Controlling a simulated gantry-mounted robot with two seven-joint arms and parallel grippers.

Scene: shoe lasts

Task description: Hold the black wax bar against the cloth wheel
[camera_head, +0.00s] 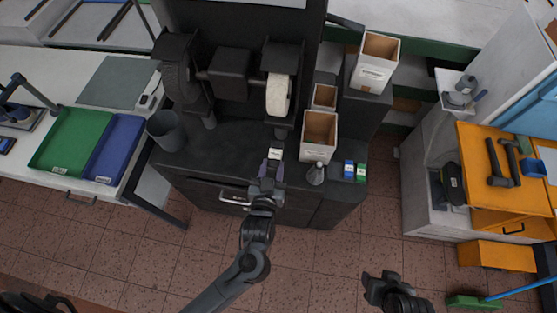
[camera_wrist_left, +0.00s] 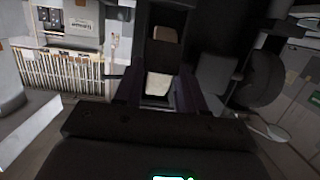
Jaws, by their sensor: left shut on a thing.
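The pale cloth wheel (camera_head: 278,95) sits in a dark hood on the right side of the grinding machine. My left gripper (camera_head: 272,168) is shut on a small dark bar with a pale label, which I take as the black wax bar (camera_head: 275,154). The bar is at the front of the machine's top, below the wheel in the head view and apart from it. In the left wrist view the bar's pale face (camera_wrist_left: 157,84) shows between the fingers; its sides are hidden. My right gripper (camera_head: 383,284) is empty over the floor at lower right, its fingers apart.
A dark abrasive wheel (camera_head: 182,82) is on the machine's left. A grey bin (camera_head: 167,130) stands left. An open box (camera_head: 319,135), a small bottle (camera_head: 316,174), a blue bar (camera_head: 349,170) and a green bar (camera_head: 361,172) stand right of my left gripper.

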